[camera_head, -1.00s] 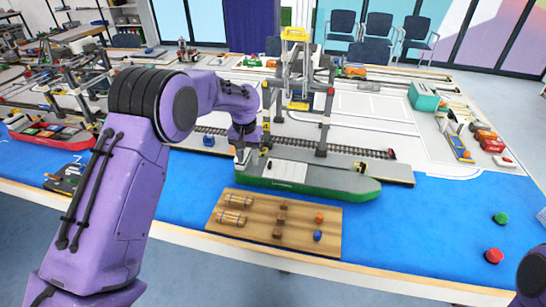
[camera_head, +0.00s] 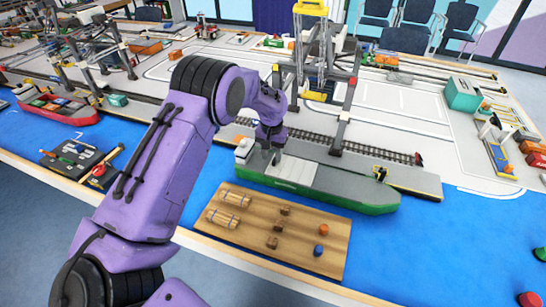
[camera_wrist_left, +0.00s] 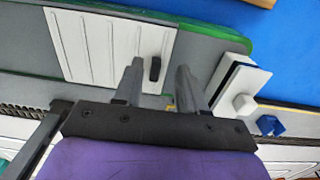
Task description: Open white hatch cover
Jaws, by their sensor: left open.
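The white hatch cover (camera_head: 301,177) lies flat on the deck of a green-hulled ship (camera_head: 345,201). In the left wrist view the cover (camera_wrist_left: 95,45) is a ribbed white panel, and its black handle (camera_wrist_left: 155,68) stands near one edge. My left gripper (camera_head: 262,160) is low over the deck, between the cover and the ship's white cabin (camera_head: 242,150). In the left wrist view its two fingers (camera_wrist_left: 158,85) are apart, with the handle appearing in the gap near the tips. I cannot tell if they touch it. The right gripper is out of view.
A gantry crane (camera_head: 345,115) stands behind the ship. A wooden board (camera_head: 245,238) with bundles and small blocks lies in front. The ship's white cabin also shows in the left wrist view (camera_wrist_left: 238,82), close beside the fingers.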

